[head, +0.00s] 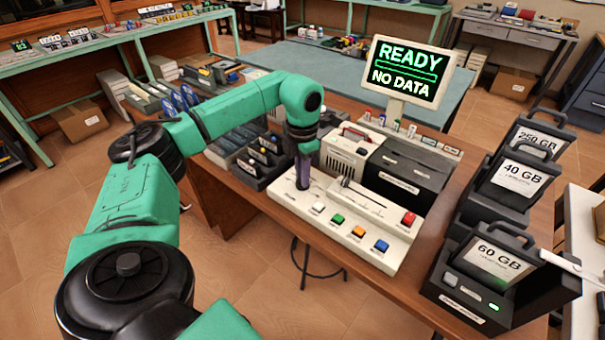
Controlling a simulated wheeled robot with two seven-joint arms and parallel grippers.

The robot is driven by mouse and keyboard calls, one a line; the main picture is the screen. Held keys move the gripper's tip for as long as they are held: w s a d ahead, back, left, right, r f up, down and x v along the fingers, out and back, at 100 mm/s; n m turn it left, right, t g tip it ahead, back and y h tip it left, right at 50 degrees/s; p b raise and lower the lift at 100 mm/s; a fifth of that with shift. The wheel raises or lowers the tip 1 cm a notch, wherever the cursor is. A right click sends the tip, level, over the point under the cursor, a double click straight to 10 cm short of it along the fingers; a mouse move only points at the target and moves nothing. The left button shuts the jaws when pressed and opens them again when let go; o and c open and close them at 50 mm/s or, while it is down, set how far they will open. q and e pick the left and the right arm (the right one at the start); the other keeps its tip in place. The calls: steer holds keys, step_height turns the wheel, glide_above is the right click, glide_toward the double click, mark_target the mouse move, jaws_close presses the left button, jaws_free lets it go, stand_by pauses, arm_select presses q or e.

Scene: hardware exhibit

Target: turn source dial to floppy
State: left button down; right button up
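The white control console (385,246) lies on the wooden table. It carries a row of white, green, orange, blue and red buttons and a slot with a small lever (345,182). My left gripper (302,184) points straight down at the console's left end. Its fingers look narrow and close together, and I cannot tell whether they are shut or on something. No source dial is clearly visible; the spot under the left gripper is hidden by it. A screen (409,72) behind reads "READY NO DATA". My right gripper is not in view.
Drive bays labelled 250 GB, 40 GB (521,178) and 60 GB (497,258) stand at the right. A beige drive unit (346,155) and a dark box (405,178) stand behind the console. Dark units with knobs (262,157) stand left of the gripper.

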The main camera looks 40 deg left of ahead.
arm_select(q)
steer(key=shift+n, duration=0.4)
steer(key=shift+r+n+p, duration=0.15)
steer(key=shift+n+p, duration=0.5)
steer(key=shift+n, duration=0.25)
steer(key=n+p, duration=0.1)
steer(key=n, duration=0.3)
steer(key=shift+n+p, duration=0.3)
steer(key=n+p, duration=0.1)
steer(key=n, duration=0.3)
steer(key=shift+w, duration=0.1)
steer(key=n+p, duration=0.1)
steer(key=n, duration=0.3)
steer(key=shift+n, duration=0.3)
steer(key=shift+p, duration=0.3)
steer(key=c, duration=0.8)
jaws_free()
